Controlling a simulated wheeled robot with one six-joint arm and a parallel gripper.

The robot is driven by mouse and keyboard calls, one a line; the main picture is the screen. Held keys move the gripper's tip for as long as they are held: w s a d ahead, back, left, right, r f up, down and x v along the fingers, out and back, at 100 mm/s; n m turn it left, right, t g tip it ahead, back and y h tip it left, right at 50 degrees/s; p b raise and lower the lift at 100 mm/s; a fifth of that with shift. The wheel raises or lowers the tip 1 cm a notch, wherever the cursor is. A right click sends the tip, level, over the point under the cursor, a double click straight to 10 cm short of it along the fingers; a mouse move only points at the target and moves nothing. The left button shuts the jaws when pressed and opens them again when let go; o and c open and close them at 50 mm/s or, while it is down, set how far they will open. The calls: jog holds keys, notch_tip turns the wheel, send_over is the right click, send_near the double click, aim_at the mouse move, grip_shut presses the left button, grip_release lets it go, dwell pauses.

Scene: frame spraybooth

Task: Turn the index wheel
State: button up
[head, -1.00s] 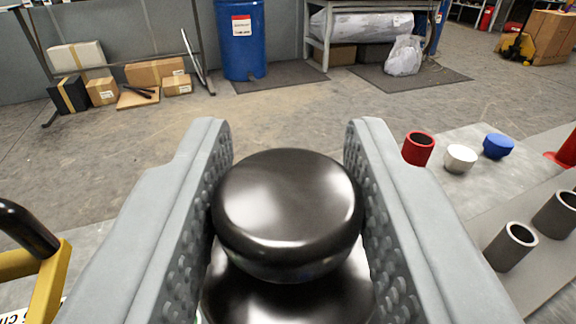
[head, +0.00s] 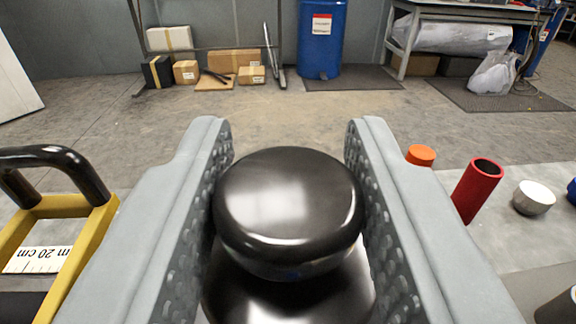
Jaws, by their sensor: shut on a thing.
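A glossy black round knob (head: 288,208) stands between the two grey fingers of my gripper (head: 288,200) in the head view. The fingers' dimpled inner pads press on its left and right sides. Below the knob a wider glossy black part (head: 288,290) shows, partly hidden by the knob and fingers. The index wheel itself cannot be made out beyond this; the rest is hidden under my gripper.
At left is a yellow frame (head: 95,225) with a black handle (head: 60,158) and a scale label (head: 38,260). At right stand a red tube (head: 477,190), an orange cap (head: 421,155) and a white cap (head: 534,197). Boxes and a blue drum (head: 322,45) are far back, beyond open floor.

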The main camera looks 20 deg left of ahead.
jog(key=shift+n+g+y, duration=0.3)
jog(key=shift+n+y, duration=0.2)
jog(key=shift+y, duration=0.3)
jog(key=n+g+y, duration=0.1)
jog(key=n+y, duration=0.1)
jog(key=y, duration=0.1)
jog(key=shift+w+d+g, duration=0.1)
jog(key=shift+g, duration=0.2)
jog(key=n+g+y, duration=0.4)
jog(key=g+y, duration=0.1)
jog(key=shift+n, duration=0.4)
jog(key=n+g+y, duration=0.1)
jog(key=n+g, duration=0.1)
jog(key=g, duration=0.2)
jog(key=n+g+y, duration=0.2)
jog(key=n+g, duration=0.1)
jog(key=shift+g, duration=0.4)
jog(key=shift+n+g, duration=1.7)
jog(key=shift+g, duration=0.7)
jog(key=shift+r+g, duration=0.1)
jog(key=shift+g, duration=0.2)
jog(key=o, duration=0.9)
